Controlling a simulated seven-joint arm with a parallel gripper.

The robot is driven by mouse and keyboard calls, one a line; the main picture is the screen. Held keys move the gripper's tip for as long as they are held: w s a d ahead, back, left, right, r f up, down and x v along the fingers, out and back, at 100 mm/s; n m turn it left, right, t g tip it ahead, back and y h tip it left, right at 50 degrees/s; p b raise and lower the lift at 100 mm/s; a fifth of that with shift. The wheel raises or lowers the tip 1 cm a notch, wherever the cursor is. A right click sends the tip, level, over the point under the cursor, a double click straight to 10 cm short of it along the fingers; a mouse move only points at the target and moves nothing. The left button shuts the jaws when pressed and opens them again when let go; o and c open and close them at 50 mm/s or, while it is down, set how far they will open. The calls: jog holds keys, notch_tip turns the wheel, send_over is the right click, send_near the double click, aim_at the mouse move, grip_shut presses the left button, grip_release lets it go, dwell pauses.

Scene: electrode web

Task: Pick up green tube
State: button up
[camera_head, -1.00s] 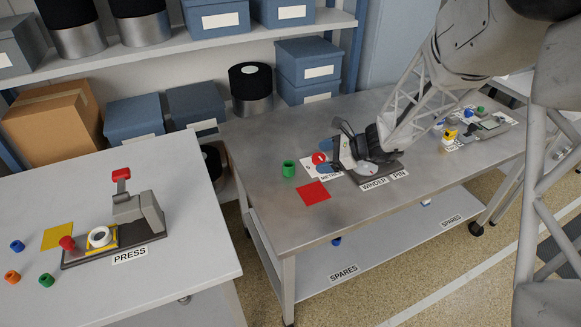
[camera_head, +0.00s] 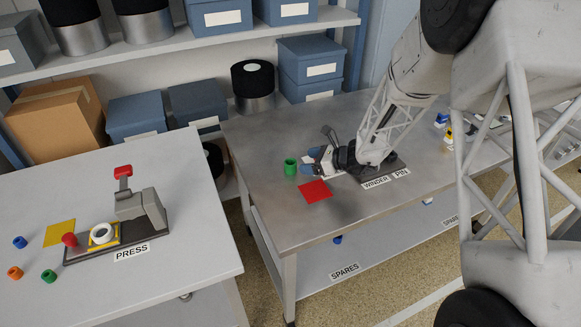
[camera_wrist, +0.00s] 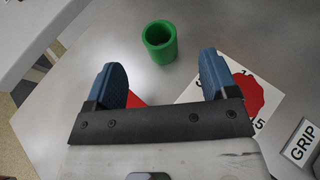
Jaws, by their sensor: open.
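A green tube (camera_head: 290,166) stands upright on the metal table near its left edge, beyond a red square. In the wrist view the green tube (camera_wrist: 160,42) stands ahead of my fingertips, between their lines and apart from both. My gripper (camera_wrist: 162,82) is open and empty, with two blue fingers. In the head view my gripper (camera_head: 313,160) is low over the table, just right of the tube. Another green tube (camera_head: 48,276) lies on the press table at left.
The red square (camera_head: 315,191) lies in front of the tube. A white card with a red disc (camera_wrist: 250,95) lies under my right finger in the wrist view. The press (camera_head: 140,205) stands on the left table.

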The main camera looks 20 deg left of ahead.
aim_at(286, 162)
jog(key=shift+x, duration=1.15)
jog(key=shift+x, duration=2.6)
jog(key=c, duration=1)
